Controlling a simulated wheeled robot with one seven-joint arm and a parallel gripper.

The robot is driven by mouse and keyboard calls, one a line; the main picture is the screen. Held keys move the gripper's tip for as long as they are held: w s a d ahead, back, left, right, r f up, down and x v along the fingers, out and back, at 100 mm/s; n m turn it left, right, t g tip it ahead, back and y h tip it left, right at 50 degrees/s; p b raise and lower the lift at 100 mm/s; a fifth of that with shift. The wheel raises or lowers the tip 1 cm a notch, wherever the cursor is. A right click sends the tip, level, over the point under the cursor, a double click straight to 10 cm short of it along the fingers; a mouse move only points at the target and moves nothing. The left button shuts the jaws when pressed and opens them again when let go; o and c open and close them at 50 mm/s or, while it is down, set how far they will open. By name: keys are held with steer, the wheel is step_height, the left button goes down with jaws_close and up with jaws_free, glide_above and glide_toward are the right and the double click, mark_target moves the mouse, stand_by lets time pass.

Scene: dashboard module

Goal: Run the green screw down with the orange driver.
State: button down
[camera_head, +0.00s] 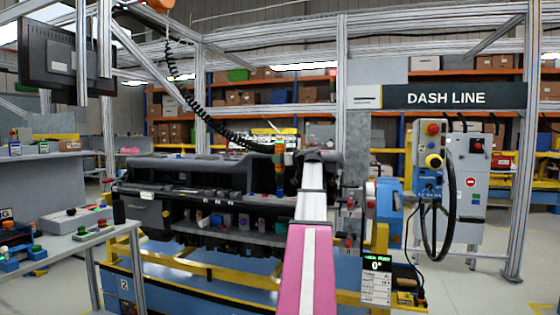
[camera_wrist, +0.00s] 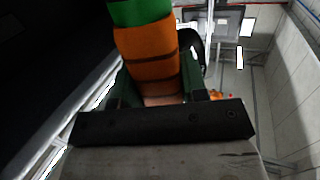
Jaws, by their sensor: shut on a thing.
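The orange driver (camera_head: 280,148) hangs upright at the end of a black coiled cable, in front of the dark dashboard module (camera_head: 180,190). In the wrist view the driver (camera_wrist: 148,52) fills the space between my fingers, with a green band at the top of its orange body. My gripper (camera_wrist: 155,88) is shut on it. In the head view my pink and white arm reaches up to the module, just right of the driver, and hides part of the module. I cannot make out the green screw or the driver's tip contact in either view.
The module sits on a yellow and blue stand (camera_head: 190,285). A side bench (camera_head: 70,225) with small parts is at the left. Aluminium frame posts surround the station.

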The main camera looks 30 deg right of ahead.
mark_target(283, 145)
steer(key=shift+r, duration=2.95)
